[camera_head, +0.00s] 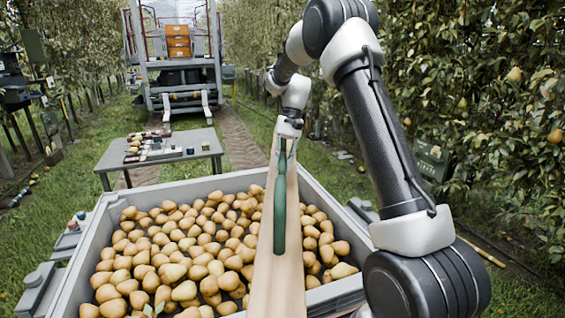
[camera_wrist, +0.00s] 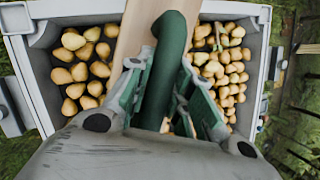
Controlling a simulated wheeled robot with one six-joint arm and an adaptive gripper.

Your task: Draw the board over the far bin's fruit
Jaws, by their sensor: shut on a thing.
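A grey bin (camera_head: 85,262) full of yellow-brown pears (camera_head: 170,250) fills the lower middle of the head view; its rim also shows in the wrist view (camera_wrist: 262,15). A pale wooden board (camera_head: 265,285) runs lengthwise above the fruit, right of the bin's middle, from the near side toward the far rim. A long green handle (camera_head: 280,215) stands along its top. My gripper (camera_head: 287,132) is at the board's far end, shut on the green handle. In the wrist view the fingers (camera_wrist: 160,95) lie on both sides of the handle (camera_wrist: 166,65). Pears show on both sides of the board.
A grey table (camera_head: 160,165) with small items stands beyond the bin. A wheeled platform with orange crates (camera_head: 178,42) is farther back on the path. Pear trees line both sides. A green box (camera_head: 432,160) is at the right. Grass is open left of the table.

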